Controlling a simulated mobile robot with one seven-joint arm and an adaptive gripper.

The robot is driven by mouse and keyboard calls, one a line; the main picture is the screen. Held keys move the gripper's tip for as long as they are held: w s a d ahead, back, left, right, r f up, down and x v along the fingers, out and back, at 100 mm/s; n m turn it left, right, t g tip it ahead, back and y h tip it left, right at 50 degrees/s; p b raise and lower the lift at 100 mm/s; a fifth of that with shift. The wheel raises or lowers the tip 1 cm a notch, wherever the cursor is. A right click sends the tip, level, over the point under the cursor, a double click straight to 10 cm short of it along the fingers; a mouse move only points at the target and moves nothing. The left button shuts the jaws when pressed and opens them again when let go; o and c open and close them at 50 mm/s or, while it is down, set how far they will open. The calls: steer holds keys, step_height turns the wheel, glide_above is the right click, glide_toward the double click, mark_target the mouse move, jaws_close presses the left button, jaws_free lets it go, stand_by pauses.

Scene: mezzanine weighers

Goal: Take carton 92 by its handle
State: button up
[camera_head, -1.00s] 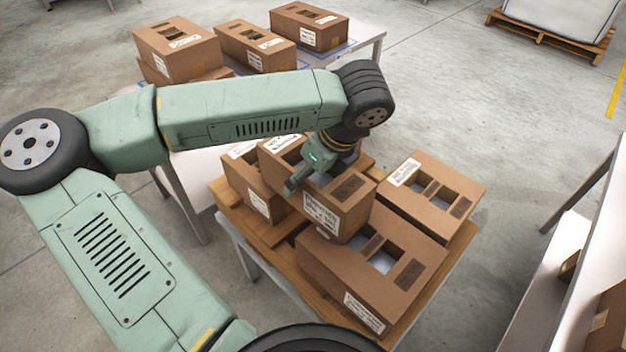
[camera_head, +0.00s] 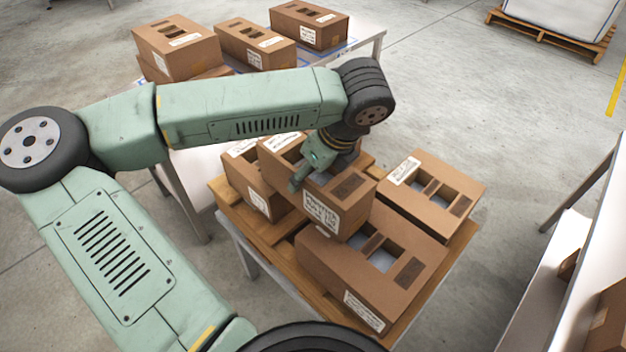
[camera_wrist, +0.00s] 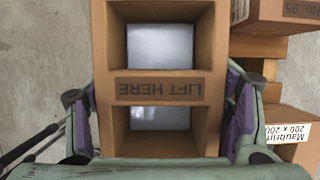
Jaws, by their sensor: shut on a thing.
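A brown carton (camera_head: 362,202) stands in the middle of the near pallet group, with a white label on its front face. Its label is too small to read as number 92. In the wrist view its top (camera_wrist: 205,40) has two openings with a bar (camera_wrist: 160,88) between them, printed LIFT HERE upside down. My gripper (camera_wrist: 160,132) is over this carton, with one purple-padded finger along each long side, shut on it. In the head view my gripper (camera_head: 312,172) hides part of the carton's top. I cannot tell whether the carton is clear of its support.
A carton marked No. 95 (camera_wrist: 278,12) is close by. Other cartons stand in front (camera_head: 325,262), at right (camera_head: 455,180) and at left (camera_head: 240,178) on a wooden pallet (camera_head: 432,298). More cartons (camera_head: 180,60) fill the table behind.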

steer(key=c, duration=0.5)
steer(key=shift+r, duration=0.15)
